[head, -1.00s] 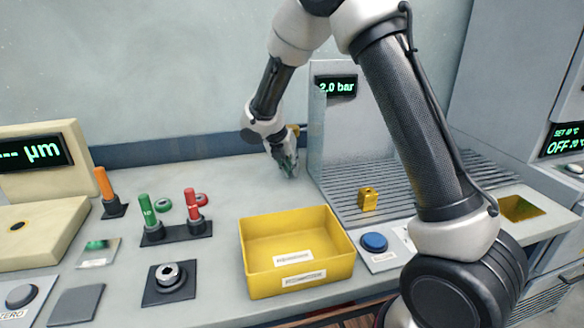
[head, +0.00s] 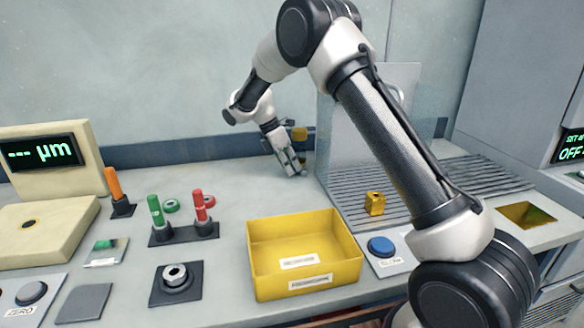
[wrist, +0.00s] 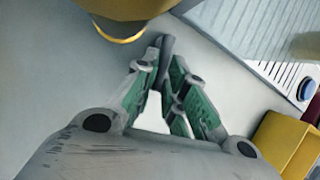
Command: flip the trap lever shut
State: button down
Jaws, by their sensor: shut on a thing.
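The trap shows as a brass-coloured body (head: 300,133) beside the left edge of the grey upright panel, and its rounded underside with a bright gold rim (wrist: 122,38) fills the top of the wrist view. A short dark grey bar (wrist: 166,52), which looks like the trap lever, stands just right of that rim. My gripper (wrist: 160,72) is shut on this bar, with its green-padded fingers below the brass body. In the head view my gripper (head: 293,170) is small, and the lever is mostly hidden by the fingers.
A yellow bin (head: 340,270) stands at the front, with a blue button (head: 381,245) to its right. A small brass block (head: 375,204) sits on the ribbed tray (head: 345,186). Orange (head: 113,183), green (head: 155,210) and red (head: 199,205) upright pegs stand at left.

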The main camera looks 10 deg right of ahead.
jog(key=shift+w+m+g, duration=0.4)
jog(key=shift+m, duration=0.6)
jog(key=c, duration=1.5)
grip_release()
jog(key=shift+o, duration=0.2)
